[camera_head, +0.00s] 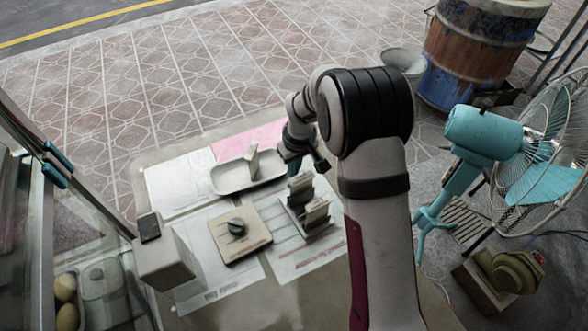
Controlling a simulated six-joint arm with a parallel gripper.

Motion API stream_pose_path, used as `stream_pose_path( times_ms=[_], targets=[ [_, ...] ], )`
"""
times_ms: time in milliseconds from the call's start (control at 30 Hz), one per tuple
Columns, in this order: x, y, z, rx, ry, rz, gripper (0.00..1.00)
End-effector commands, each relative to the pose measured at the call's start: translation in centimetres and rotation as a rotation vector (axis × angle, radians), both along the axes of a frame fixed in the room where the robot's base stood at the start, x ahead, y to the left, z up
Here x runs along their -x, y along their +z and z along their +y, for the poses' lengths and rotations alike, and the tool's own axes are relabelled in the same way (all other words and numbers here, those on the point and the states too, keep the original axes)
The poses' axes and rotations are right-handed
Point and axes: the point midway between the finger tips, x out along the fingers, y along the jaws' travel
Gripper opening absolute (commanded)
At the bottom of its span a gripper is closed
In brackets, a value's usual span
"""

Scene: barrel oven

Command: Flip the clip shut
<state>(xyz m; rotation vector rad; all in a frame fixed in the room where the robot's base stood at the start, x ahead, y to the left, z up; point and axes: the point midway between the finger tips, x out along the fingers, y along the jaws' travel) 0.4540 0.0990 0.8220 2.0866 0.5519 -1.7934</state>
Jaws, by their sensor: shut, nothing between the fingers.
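My gripper (297,160) is shut and empty. It hangs over the table, just right of a white tray and behind a small rack. My own arm partly covers it. The rack (308,208) has pale upright pieces with dark parts, and the gripper is close to its far piece; I cannot tell if they touch. The white tray (226,182) holds a pale upright piece (252,160). I cannot tell for sure which of these small parts is the clip, nor whether it is open.
A beige panel with a dark knob (237,227) lies in front of the tray. A grey box with a black top (164,262) stands at left. Printed sheets (205,285) cover the table. A turquoise fan (485,140) and a barrel (468,55) stand at right.

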Motion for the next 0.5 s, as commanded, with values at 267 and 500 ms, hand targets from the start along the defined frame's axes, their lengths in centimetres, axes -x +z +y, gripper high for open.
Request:
stream_pose_path(
  times_ms=[267,500],
  targets=[
    [0.0,0.7,0.0,-0.001,-0.001,-0.001,0.0],
    [0.7,5.9,-0.4,0.0,0.0,-0.004,0.0]
  ],
)
